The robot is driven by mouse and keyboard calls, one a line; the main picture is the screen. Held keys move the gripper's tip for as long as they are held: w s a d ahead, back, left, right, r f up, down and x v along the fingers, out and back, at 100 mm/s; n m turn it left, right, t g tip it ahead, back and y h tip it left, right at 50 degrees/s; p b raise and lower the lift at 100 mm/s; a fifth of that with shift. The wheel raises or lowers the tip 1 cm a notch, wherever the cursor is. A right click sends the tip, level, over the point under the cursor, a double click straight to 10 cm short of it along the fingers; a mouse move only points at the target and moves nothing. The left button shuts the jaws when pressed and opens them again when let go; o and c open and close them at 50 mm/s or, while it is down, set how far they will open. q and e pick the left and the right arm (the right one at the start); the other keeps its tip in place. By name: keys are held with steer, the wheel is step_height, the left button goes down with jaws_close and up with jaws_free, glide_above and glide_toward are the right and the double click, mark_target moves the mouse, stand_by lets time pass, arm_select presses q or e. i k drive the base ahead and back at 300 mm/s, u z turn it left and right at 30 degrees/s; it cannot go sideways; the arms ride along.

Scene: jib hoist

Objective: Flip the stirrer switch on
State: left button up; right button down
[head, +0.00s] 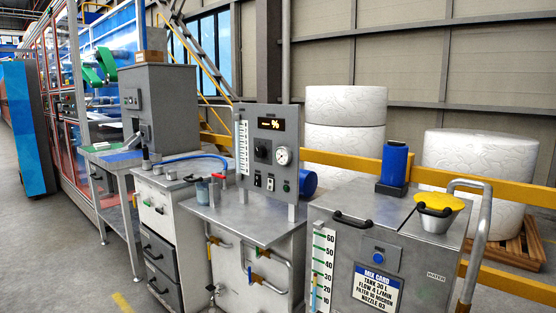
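A grey upright control panel (267,150) stands on the middle steel cabinet. It carries a lit display, a black knob (262,150), a round dial gauge (283,156) and two small switches, a left one (257,181) and a right one (270,184). A green button (286,187) sits to their right. The switches' positions and labels are too small to read, so I cannot tell which is the stirrer switch. A blue motor-like cylinder (396,163) stands on the mixing tank (425,235) at the right. The tank front has a blue round button (378,258). Neither gripper is in view.
A sink cabinet (165,210) with a blue hose stands left of the panel. Yellow rails (345,162) and white rolls (478,165) are behind. The floor at lower left is clear.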

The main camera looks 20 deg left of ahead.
mark_target(270, 185)
steer(key=u, duration=0.55)
steer(key=i, duration=1.75)
steer(key=z, duration=0.2)
